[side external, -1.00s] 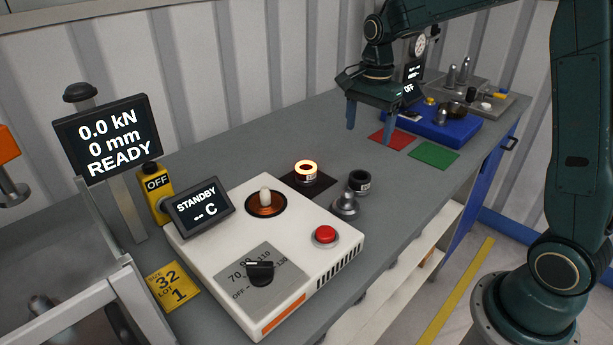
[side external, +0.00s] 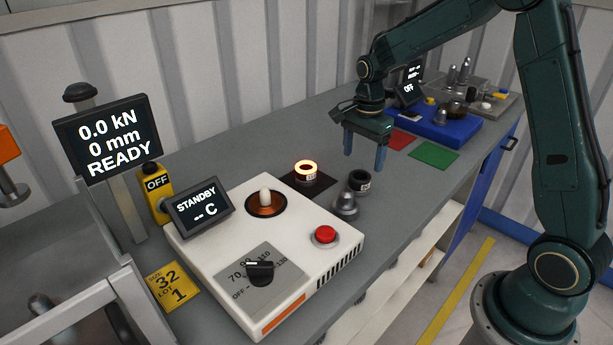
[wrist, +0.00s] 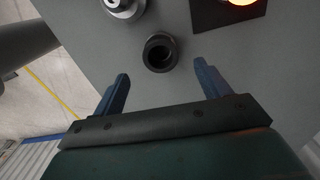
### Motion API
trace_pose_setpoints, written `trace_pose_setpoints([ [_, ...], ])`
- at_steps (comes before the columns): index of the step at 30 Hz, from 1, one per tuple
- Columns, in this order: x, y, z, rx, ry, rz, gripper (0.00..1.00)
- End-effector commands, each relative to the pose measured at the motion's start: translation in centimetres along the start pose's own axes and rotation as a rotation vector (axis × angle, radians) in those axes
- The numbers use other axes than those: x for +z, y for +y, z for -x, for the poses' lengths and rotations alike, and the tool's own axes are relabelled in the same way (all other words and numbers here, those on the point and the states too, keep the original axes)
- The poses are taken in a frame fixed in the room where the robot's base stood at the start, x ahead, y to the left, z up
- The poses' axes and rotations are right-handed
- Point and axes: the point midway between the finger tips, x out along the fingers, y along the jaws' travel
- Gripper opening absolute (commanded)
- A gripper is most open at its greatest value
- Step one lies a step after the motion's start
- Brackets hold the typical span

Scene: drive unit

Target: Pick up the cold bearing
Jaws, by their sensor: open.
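The cold bearing appears to be the dark, unlit ring (side external: 359,182) standing on the grey bench, right of the glowing one. In the wrist view the dark ring (wrist: 160,52) lies just beyond my fingertips, roughly between their lines. A second bearing (side external: 306,171) glows orange-yellow on a dark square pad; its glow shows at the top right of the wrist view (wrist: 240,2). My gripper (side external: 364,162) is open and empty, with blue fingers pointing down, above and behind the dark ring. In the wrist view my gripper (wrist: 160,90) has nothing between its fingers.
A silver stepped part (side external: 345,203) stands close beside the dark ring. The white heater unit (side external: 300,285), with a red button (side external: 325,235), is at front left. Red (side external: 400,138) and green (side external: 434,154) mats and a blue tray (side external: 450,132) lie farther back.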

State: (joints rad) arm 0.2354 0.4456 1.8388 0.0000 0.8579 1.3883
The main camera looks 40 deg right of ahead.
Motion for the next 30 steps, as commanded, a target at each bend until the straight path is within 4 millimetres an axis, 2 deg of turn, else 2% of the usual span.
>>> trace_pose_setpoints([
  [3,0.0,0.0,-1.4,0.002,0.000,0.000,0.76],
  [6,0.0,0.0,-1.9,0.000,0.000,0.000,0.76],
  [17,0.0,0.0,-2.7,0.001,0.000,0.000,0.76],
  [30,0.0,0.0,-7.0,0.002,0.000,0.000,0.76],
])
